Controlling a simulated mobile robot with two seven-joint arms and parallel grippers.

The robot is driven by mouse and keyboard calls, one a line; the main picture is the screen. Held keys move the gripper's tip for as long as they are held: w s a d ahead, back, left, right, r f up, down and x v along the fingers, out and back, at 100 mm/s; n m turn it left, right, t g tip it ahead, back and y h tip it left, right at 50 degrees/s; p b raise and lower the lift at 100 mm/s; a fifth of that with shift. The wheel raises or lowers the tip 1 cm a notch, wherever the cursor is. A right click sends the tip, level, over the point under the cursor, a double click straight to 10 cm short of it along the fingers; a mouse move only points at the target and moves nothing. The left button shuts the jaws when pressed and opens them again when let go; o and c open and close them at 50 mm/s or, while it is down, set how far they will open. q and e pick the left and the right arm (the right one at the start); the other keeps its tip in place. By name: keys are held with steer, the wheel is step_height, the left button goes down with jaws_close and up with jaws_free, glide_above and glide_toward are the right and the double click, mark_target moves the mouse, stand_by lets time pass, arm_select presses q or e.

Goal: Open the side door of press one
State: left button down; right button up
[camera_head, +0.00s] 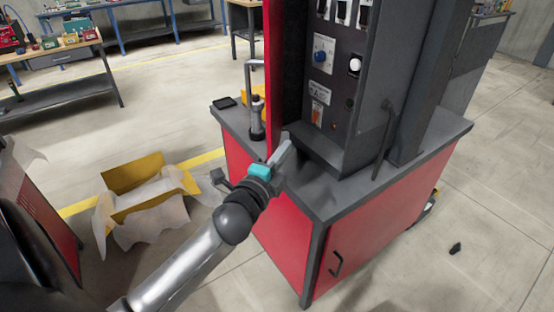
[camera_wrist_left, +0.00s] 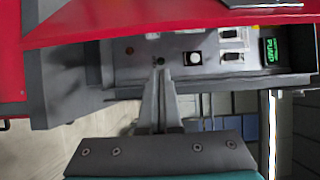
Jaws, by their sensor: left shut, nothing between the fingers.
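The press (camera_head: 340,120) stands on a grey-topped red cabinet, with a dark control panel (camera_head: 325,85) facing me. A tall red panel (camera_head: 273,70) stands nearly edge-on at the press's left; I cannot tell whether it is the side door. A dark bar-like handle (camera_head: 385,135) is on the press's right side. My left gripper (camera_head: 284,147) is shut and empty, just in front of the red panel's lower end. In the left wrist view its fingers (camera_wrist_left: 160,85) point at the control panel (camera_wrist_left: 190,58), with a red band (camera_wrist_left: 150,22) above. Contact is unclear. My right gripper is out of view.
The cabinet top (camera_head: 320,195) is bare in front of the press. A lever tool (camera_head: 257,115) and small black tray (camera_head: 224,102) are at its left. A yellow carton (camera_head: 150,190) with paper lies on the floor. Workbenches (camera_head: 60,80) stand behind; the right floor is mostly clear.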

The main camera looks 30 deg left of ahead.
mark_target(273, 141)
arm_select(q)
steer(key=shift+w+a, duration=0.35)
steer(key=shift+a, duration=0.3)
steer(key=shift+w+a, duration=0.35)
steer(key=shift+a, duration=0.35)
steer(key=shift+w+a, duration=0.35)
steer(key=shift+a, duration=0.3)
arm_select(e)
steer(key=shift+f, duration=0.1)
